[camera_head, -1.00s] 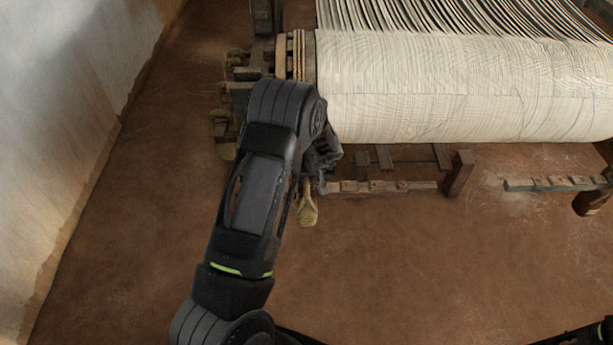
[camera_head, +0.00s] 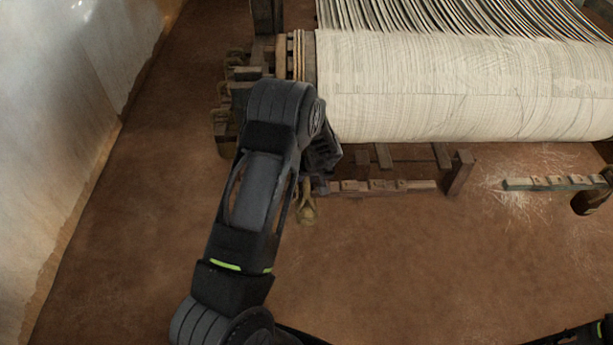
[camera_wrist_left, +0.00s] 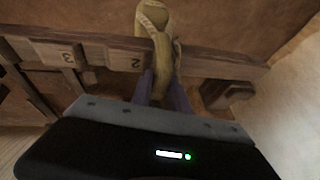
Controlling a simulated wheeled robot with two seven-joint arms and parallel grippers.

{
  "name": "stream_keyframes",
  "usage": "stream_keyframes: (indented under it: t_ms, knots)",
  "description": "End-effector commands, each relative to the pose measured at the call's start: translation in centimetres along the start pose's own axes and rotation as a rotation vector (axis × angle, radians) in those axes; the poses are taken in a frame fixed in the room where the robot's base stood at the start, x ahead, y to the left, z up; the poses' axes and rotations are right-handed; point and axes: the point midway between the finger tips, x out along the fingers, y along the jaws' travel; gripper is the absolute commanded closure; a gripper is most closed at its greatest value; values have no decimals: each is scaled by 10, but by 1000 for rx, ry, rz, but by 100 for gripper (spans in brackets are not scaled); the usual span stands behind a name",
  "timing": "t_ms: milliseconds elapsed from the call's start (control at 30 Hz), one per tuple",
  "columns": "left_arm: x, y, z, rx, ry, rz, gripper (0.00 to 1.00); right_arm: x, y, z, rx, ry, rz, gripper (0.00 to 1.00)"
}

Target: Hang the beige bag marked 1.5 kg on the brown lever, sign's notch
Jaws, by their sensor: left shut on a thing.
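The brown lever (camera_head: 385,187) runs sideways below the cloth roll, with small blocks along its top. In the left wrist view, the lever (camera_wrist_left: 96,45) carries tags numbered 3 and 2. The beige bag (camera_head: 306,209) is at the lever's left end. In the left wrist view, the bag (camera_wrist_left: 153,18) is just beside tag 2, its narrow part crossing the lever. No weight mark is readable. My left gripper (camera_wrist_left: 162,88) is shut on the bag's narrow part, close to the lever. Whether the loop sits in a notch cannot be told. My right gripper is out of view.
The white cloth roll (camera_head: 450,90) is behind the lever. A wooden post (camera_head: 458,173) stands at the lever's right end. A second, greenish lever (camera_head: 553,183) lies farther right. Several bags hang at the left of the frame (camera_head: 222,125). The earth floor in front is clear.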

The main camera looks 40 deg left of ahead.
Motion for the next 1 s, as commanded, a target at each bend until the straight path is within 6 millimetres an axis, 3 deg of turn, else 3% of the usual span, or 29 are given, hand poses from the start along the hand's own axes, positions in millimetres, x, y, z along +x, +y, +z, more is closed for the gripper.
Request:
stream_keyframes:
  t_ms: [300,667,1000]
  knots:
    - [1,0,1,1,-1,1,55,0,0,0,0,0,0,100]
    - [-2,0,4,2,-7,0,54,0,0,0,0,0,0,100]
    - [-52,0,1,0,-1,2,54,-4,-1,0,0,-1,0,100]
